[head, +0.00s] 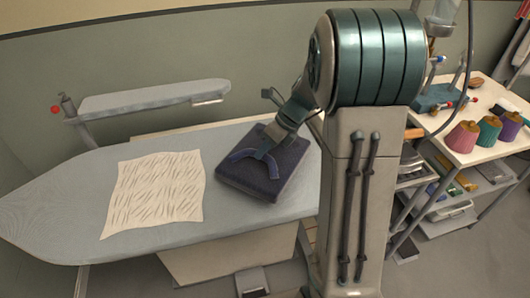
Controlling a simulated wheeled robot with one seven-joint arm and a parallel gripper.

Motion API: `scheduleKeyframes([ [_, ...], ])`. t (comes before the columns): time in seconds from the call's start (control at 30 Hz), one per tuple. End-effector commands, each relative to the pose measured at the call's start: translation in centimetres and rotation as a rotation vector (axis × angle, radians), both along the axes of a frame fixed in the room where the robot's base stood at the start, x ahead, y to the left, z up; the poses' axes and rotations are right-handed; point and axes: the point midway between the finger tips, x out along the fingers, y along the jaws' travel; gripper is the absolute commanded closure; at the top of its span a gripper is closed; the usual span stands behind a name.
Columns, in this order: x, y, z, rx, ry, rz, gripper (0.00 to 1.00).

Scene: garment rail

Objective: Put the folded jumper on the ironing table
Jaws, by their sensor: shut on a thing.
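The folded jumper (252,187) is a dark purple-blue, thick square bundle. It is at the right end of the ironing table (75,190), which has a pale blue-grey cover and a pointed left end. My gripper (262,158) is shut on the jumper from above, at its upper part. The jumper lies over the table top, slightly turned; I cannot tell whether it rests on the cover or is held just above it. My arm hides the table's far right end.
A creased cream cloth (155,190) lies flat on the table, left of the jumper. A narrow sleeve board (150,97) stands behind the table. A shelf trolley (490,150) with thread cones is at the right. The table's left end is clear.

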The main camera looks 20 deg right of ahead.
Motion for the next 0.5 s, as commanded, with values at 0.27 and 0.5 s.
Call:
scheduleKeyframes([
  [0.27,0.1,0.0,-1.7,0.0,-0.002,0.0,1.0],
  [0.5,0.0,0.0,-2.0,0.0,0.0,0.0,0.67],
])
